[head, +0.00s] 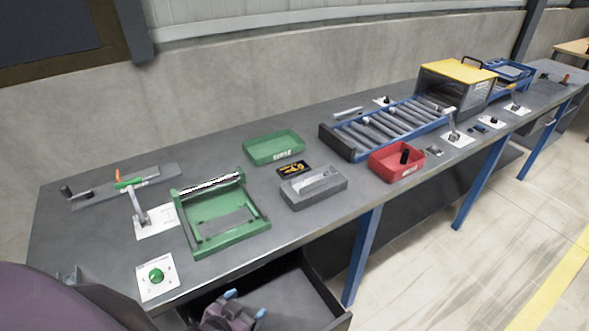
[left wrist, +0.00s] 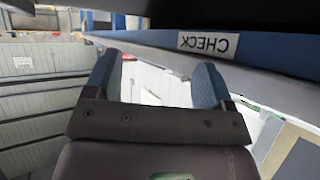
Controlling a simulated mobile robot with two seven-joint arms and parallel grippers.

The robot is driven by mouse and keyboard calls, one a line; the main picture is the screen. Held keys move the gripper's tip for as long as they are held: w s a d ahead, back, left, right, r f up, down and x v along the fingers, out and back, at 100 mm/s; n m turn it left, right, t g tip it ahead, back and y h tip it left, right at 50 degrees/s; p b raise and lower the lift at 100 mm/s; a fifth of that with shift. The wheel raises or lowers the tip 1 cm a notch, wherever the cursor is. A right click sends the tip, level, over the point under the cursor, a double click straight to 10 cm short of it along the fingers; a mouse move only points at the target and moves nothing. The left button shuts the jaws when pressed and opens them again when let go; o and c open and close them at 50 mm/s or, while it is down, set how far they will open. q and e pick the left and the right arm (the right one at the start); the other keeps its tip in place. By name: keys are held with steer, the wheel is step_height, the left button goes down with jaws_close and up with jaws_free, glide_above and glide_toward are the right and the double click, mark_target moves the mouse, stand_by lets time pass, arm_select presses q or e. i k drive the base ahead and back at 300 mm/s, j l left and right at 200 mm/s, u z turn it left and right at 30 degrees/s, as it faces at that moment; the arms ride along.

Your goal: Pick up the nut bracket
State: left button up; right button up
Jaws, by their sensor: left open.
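I cannot tell which item is the nut bracket. A small dark grey part (head: 434,151) lies on the bench right of the red bin (head: 397,162), too small to make out. My left gripper (head: 245,303) is low at the bench's front, by the open drawer, well away from the parts on the bench top. In the left wrist view, its two blue fingertips (left wrist: 155,82) stand apart with nothing between them. My right gripper is not seen.
The open drawer (head: 331,293) juts out below the bench top (head: 240,265). A green frame fixture (head: 238,242), a green tray (head: 274,146), a grey block (head: 302,195) and a roller conveyor (head: 362,150) stand on the bench. A label reading CHECK (left wrist: 207,43) is close above the fingers.

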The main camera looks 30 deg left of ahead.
mark_target(307, 182)
steer(key=i+l+u, duration=0.15)
steer(key=u, duration=1.35)
steer(key=l+u, duration=0.75)
steer(key=k+l+u, duration=0.15)
steer(key=l, duration=0.25)
steer(key=l+u, duration=0.1)
steer(key=l, duration=0.3)
steer(key=k, duration=0.05)
